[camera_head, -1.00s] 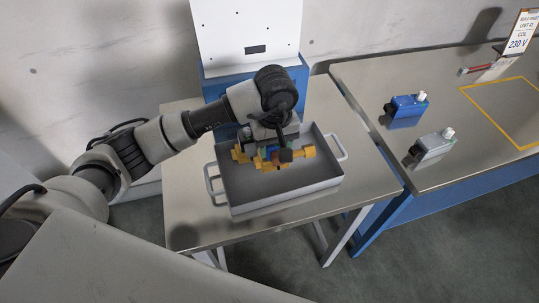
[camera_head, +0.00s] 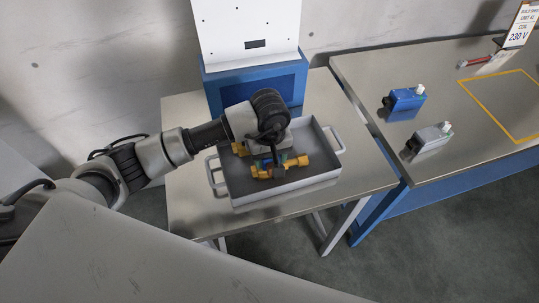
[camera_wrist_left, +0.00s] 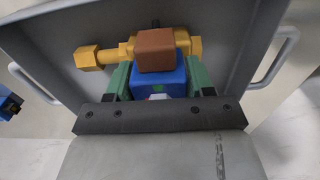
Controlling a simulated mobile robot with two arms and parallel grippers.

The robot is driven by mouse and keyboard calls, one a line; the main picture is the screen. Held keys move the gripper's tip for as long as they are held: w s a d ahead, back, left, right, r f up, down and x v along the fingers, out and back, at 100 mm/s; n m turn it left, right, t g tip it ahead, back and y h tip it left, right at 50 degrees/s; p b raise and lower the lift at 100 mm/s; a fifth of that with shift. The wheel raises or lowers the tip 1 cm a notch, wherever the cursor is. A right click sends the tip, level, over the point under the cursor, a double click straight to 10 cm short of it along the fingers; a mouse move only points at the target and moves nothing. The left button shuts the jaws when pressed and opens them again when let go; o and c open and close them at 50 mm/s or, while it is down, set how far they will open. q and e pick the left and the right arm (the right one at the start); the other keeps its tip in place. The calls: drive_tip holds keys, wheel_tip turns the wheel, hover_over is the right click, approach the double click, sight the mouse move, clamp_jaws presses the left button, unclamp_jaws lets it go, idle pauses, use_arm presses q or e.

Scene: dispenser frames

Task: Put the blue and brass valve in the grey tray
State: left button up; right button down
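The blue and brass valve (camera_head: 290,164) is inside the grey tray (camera_head: 235,198) in the head view. In the left wrist view the valve (camera_wrist_left: 172,76) shows a blue block, a brown cap and a brass body lying crosswise. My left gripper (camera_head: 270,156) reaches down into the tray; in the wrist view its green fingers (camera_wrist_left: 160,84) are shut on both sides of the blue block. I cannot tell whether the valve touches the tray floor. Another brass part (camera_head: 239,149) shows beside the gripper; its link to the valve is hidden. My right gripper is out of view.
The tray has side handles and stands on a metal table (camera_head: 190,222), before a blue and white cabinet (camera_head: 255,85). The right-hand bench (camera_head: 370,75) holds a blue device (camera_head: 404,103), a grey device (camera_head: 428,138) and a yellow outlined area (camera_head: 505,105).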

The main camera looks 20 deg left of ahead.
use_arm(q)
drive_tip(key=o, duration=0.3)
drive_tip(key=shift+o, duration=0.2)
drive_tip(key=shift+r, duration=0.1)
drive_tip(key=shift+r, duration=0.2)
wheel_tip(320, 180, up, 10)
drive_tip(key=b, duration=0.3)
drive_tip(key=shift+r, duration=0.25)
drive_tip(key=shift+r+b, duration=0.3)
drive_tip(key=shift+r, duration=0.35)
drive_tip(key=shift+f, duration=0.1)
